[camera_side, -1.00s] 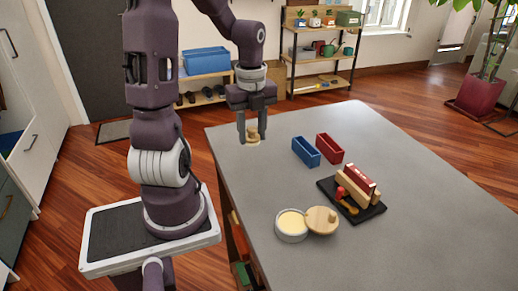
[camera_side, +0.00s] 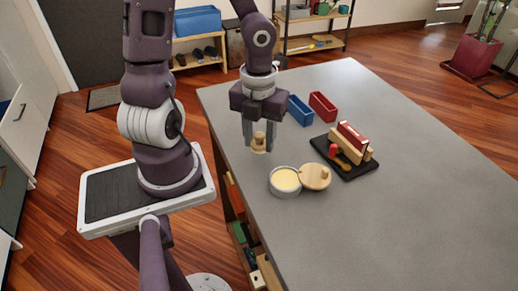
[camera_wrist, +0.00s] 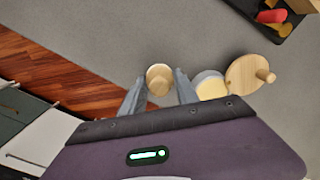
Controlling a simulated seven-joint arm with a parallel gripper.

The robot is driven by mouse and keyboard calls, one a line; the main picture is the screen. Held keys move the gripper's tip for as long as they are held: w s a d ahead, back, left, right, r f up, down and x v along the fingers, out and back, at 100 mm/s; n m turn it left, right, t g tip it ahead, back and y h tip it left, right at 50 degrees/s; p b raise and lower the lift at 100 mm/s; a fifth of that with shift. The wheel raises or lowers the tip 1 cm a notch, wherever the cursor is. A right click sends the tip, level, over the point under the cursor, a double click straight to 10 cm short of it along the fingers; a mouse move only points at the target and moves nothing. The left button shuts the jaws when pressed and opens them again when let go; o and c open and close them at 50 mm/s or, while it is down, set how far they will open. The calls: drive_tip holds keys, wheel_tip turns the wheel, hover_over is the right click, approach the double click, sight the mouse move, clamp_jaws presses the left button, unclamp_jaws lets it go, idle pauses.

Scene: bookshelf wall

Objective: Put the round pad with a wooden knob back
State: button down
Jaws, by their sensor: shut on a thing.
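My gripper (camera_side: 259,143) is shut on the wooden knob of the round pad (camera_side: 259,150) and holds it above the table near its left edge. In the wrist view the pad's round wooden top (camera_wrist: 159,78) sits between the two fingers (camera_wrist: 159,92); its underside is hidden. A round white tin (camera_side: 285,181) with a pale yellow filling stands in front of it and also shows in the wrist view (camera_wrist: 209,86). A wooden lid with a knob (camera_side: 315,177) is beside the tin, partly against its rim.
A black tray (camera_side: 345,157) carries a wooden block stand, a red brush-like item and a yellow piece. A blue bin (camera_side: 300,110) and a red bin (camera_side: 323,107) stand behind. The right of the grey table (camera_side: 420,150) is clear.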

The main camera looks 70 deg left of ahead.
sight(259, 150)
drive_tip(key=shift+f, duration=1.7)
drive_tip(key=shift+f, duration=0.1)
drive_tip(key=c, duration=0.9)
unclamp_jaws()
